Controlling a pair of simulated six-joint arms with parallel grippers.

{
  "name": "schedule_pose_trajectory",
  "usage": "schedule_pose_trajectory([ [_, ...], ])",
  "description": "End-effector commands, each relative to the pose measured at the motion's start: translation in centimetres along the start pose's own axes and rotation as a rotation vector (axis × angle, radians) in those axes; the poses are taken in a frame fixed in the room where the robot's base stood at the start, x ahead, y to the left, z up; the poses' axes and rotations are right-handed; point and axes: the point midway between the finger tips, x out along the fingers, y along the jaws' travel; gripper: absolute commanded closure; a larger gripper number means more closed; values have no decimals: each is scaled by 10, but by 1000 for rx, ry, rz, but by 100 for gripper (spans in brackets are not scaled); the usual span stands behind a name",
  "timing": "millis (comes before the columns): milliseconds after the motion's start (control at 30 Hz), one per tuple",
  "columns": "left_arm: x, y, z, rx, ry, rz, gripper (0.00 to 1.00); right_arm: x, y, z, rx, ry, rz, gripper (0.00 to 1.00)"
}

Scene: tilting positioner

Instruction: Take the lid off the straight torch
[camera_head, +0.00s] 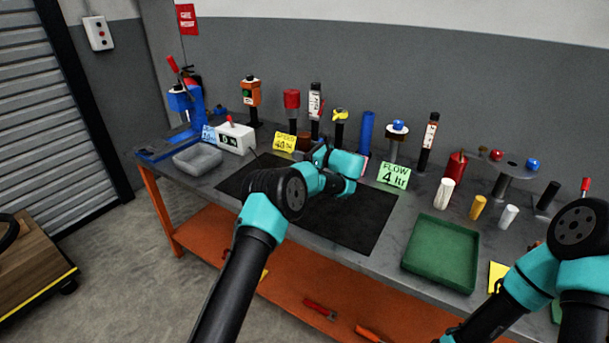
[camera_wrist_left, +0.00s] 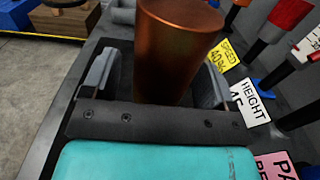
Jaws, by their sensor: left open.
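A copper-brown cylinder (camera_wrist_left: 180,40) stands between the two fingers of my left gripper (camera_wrist_left: 156,82) in the left wrist view. The fingers are open, with a gap visible on the left side of the cylinder. In the head view the brown cylinder (camera_head: 304,141) shows small behind my left gripper (camera_head: 316,154), which is partly hidden by my own arm. I cannot tell whether this cylinder is the torch or its lid. My right arm shows at the lower right of the head view; its gripper is out of the picture.
A black mat (camera_head: 355,220) lies under my left arm. A yellow speed card (camera_head: 285,142), a green flow card (camera_head: 394,175) and several upright tools stand along the back. A grey tray (camera_head: 197,160) is at left, an empty green tray (camera_head: 440,252) at right.

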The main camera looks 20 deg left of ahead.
Motion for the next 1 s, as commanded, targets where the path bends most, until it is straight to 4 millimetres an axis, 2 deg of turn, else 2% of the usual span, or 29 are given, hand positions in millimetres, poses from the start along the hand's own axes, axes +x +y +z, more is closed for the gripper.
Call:
schedule_pose_trajectory([
  [433, 0, 0, 1, -1, -1, 0, 20, 0, 0, 0, 0, 0, 0, 57],
  [1000, 0, 0, 0, -1, -1, 0, 74, 0, 0, 0, 0, 0, 0, 57],
])
